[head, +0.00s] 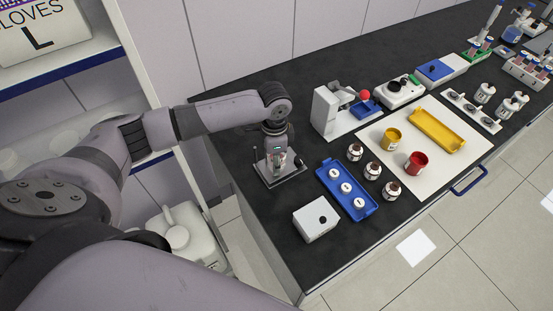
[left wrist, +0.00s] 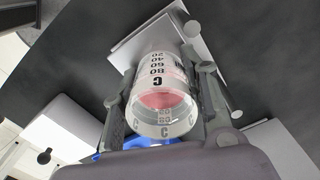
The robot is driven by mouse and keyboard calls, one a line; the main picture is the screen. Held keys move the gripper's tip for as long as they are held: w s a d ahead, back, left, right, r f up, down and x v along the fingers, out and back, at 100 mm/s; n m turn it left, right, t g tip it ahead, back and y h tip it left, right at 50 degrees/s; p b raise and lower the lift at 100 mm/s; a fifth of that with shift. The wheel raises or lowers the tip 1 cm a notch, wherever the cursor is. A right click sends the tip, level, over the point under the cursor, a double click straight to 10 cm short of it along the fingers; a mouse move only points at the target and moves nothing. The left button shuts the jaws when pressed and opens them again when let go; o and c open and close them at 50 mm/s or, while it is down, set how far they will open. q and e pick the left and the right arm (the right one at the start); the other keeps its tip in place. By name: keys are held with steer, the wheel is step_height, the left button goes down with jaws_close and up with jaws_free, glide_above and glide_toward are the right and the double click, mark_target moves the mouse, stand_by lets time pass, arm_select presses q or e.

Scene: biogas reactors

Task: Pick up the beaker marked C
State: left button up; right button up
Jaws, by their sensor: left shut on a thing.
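The beaker marked C (left wrist: 160,100) fills the middle of the left wrist view. It is clear, with printed volume marks and pink liquid inside. My left gripper (left wrist: 163,108) has one finger on each side of it and is shut on it. In the head view my left gripper (head: 277,156) points down over a grey plate device (head: 290,176) near the bench's left end, and the beaker is mostly hidden between the fingers. I cannot tell whether the beaker touches the plate. My right gripper is not in view.
A white box (head: 314,221) and a blue tray (head: 365,208) with white-capped items stand to the right of the plate. Brown jars (head: 373,170), a yellow cup (head: 392,139) and a red cup (head: 416,163) are farther right. A white instrument (head: 325,110) stands behind. Dark bench is bare at the far left.

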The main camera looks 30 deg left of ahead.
arm_select(q)
steer(key=shift+c, duration=0.7)
